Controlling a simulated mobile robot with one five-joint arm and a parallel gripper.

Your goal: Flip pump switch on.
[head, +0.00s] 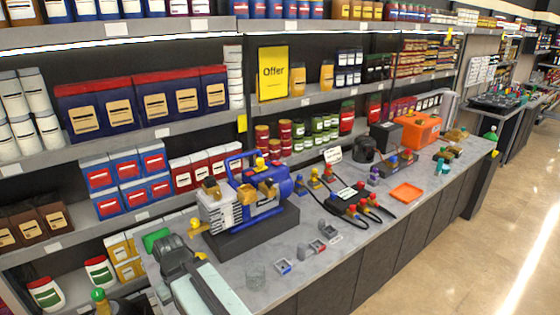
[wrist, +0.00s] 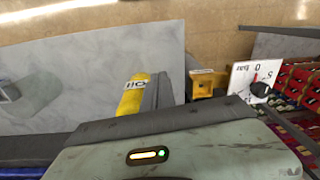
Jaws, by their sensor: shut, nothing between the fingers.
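The vacuum pump is a blue body (head: 268,187) with a white finned block (head: 217,212) and brass-coloured parts, on a dark stand (head: 250,232). I cannot make out its switch. My gripper (wrist: 163,88) shows in the wrist view as a narrow grey finger shape, shut with nothing held. Just left of it is a yellow cylinder (wrist: 132,97) with a small white label; whether they touch is unclear. A yellow block (wrist: 206,84) lies right of the finger. In the head view my dark wrist appears at the lower left, beside the pump's left end; its fingertips are not clear.
A gauge card (wrist: 253,78) shows in the wrist view. Stocked shelves run behind the pump. The counter's front edge has some clear room.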

